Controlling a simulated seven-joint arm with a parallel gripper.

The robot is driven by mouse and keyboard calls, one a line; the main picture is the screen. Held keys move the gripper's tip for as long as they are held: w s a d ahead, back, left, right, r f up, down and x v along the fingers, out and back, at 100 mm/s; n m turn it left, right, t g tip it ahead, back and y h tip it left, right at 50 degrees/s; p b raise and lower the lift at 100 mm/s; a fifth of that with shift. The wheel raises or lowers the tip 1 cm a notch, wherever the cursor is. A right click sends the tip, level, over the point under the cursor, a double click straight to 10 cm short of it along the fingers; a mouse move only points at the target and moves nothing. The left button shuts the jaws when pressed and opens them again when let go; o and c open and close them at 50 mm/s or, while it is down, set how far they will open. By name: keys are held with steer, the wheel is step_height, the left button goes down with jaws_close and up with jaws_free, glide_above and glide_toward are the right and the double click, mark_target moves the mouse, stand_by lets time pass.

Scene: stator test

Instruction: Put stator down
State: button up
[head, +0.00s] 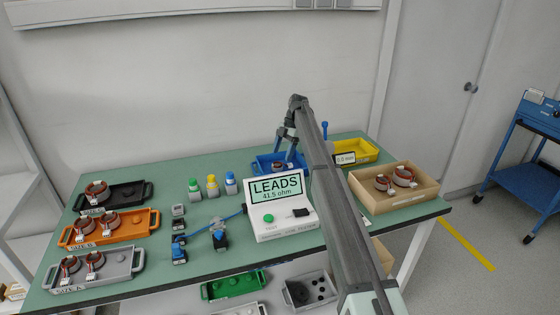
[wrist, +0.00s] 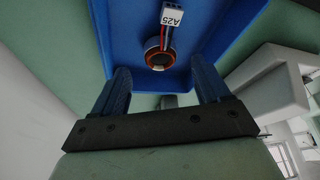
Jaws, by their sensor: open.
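A stator with a copper-coloured ring, red and blue leads and a white tag reading A25 (wrist: 158,58) lies in a blue bin (wrist: 105,22). In the head view the blue bin (head: 262,166) stands at the back of the table, behind the tester, and the stator in it is mostly hidden. My gripper (head: 285,148) is over this bin, pointing down. In the wrist view its two dark fingers (wrist: 160,72) are apart, with the stator beyond and between them. No contact with the stator shows.
The LEADS tester (head: 283,222) reads 41.5 ohm in front of the bin. A yellow bin (head: 367,151) and a wooden box (head: 403,207) with stators are to the right. Black (head: 138,190), orange (head: 146,220) and grey (head: 122,262) trays with stators stand at left.

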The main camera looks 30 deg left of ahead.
steer(key=a+v, duration=0.1)
steer(key=v, duration=0.5)
steer(key=shift+d+r, duration=0.2)
steer(key=shift+d, duration=0.3)
steer(key=shift+w, duration=0.1)
